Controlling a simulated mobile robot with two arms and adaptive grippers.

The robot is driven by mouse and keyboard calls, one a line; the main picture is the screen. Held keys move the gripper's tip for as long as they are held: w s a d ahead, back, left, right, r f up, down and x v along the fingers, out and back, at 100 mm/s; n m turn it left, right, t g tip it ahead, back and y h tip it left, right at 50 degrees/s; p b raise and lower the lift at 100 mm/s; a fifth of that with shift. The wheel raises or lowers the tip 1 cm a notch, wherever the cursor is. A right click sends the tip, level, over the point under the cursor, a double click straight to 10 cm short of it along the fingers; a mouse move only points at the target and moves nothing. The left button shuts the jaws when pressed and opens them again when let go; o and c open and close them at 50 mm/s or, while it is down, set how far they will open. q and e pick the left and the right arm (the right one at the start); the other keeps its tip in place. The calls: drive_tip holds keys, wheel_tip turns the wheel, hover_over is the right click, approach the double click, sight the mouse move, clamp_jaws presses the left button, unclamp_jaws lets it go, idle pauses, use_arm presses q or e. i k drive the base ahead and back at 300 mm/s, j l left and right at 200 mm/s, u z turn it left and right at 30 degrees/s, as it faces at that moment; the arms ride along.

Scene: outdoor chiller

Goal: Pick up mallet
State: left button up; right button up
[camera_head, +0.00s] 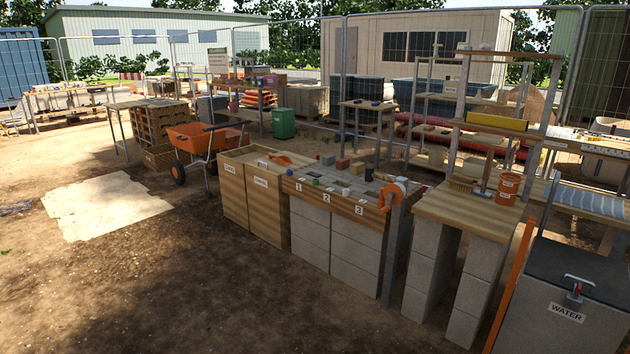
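I cannot pick out a mallet with certainty at this distance. A small dark object (384,177) lies at the right end of the numbered workbench (340,203), but it is too small to identify. A dark upright shape (487,178) stands on the wooden-topped block stand (455,208), beside a brush (463,184) and orange cans (508,188). It is also unclear. Neither of my grippers is in view.
An orange wheelbarrow (203,137) stands left of two wooden bins (252,200). A grey chest marked WATER (540,305) is at the front right. Shelving (500,127) rises behind the stand. Bare ground (180,280) is clear at the front left.

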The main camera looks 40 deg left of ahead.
sight(369, 175)
drive_tip(key=i+j+u, duration=0.6)
drive_tip(key=i, duration=0.2)
drive_tip(key=i+j+u, duration=0.15)
drive_tip(key=i+u, duration=0.4)
drive_tip(key=i, duration=0.3)
drive_tip(key=i+j+z, duration=0.1)
drive_tip(key=i, duration=0.3)
drive_tip(key=i+j+z, duration=0.1)
drive_tip(key=i, duration=0.3)
drive_tip(key=i+j+z, duration=0.15)
drive_tip(key=i, duration=0.25)
